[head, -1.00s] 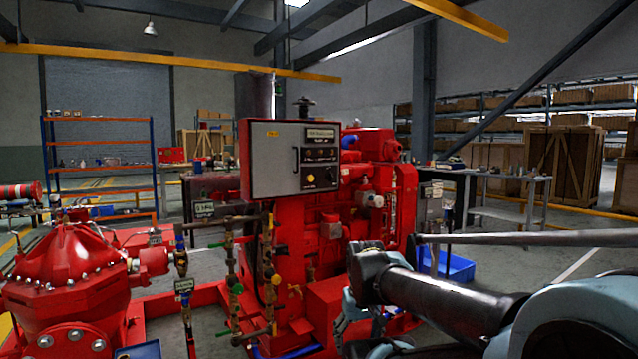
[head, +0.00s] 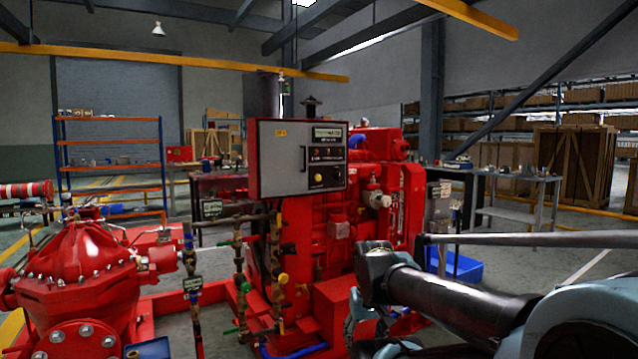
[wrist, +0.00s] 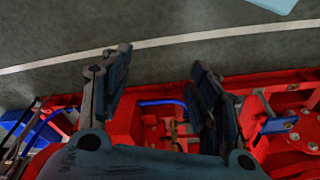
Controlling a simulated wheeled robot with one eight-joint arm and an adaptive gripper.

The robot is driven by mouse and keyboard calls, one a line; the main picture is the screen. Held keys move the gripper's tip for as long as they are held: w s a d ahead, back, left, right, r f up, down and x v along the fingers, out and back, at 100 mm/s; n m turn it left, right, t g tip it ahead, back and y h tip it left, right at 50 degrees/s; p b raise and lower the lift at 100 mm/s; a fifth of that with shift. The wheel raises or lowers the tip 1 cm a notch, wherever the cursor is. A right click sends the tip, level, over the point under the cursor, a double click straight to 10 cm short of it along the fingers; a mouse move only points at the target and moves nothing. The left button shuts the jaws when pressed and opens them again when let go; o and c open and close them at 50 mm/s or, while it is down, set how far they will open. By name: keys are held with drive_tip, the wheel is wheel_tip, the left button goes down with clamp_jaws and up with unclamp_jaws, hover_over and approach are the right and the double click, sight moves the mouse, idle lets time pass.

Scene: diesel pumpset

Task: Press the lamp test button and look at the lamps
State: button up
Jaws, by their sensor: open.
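The control panel (head: 283,158) is a grey-faced box with red sides, mounted on the red diesel engine (head: 365,230) in the middle of the head view. Its right part has a dark strip with a display, a row of small lamps or switches (head: 327,154), a yellow button (head: 318,178) and a black knob (head: 337,172). Labels are too small to read, so I cannot tell which control is the lamp test. No lamp is clearly lit. My gripper (wrist: 158,88) is open and empty in the wrist view, above the red base frame (wrist: 240,88) and apart from the panel.
A red pump casing (head: 78,280) stands at the left, with valved pipes (head: 240,270) between it and the engine. A blue bin (head: 462,265) is on the floor at the right. Behind are a shelf rack (head: 110,165) and a workbench (head: 520,182).

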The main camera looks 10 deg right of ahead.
clamp_jaws()
idle(1.1)
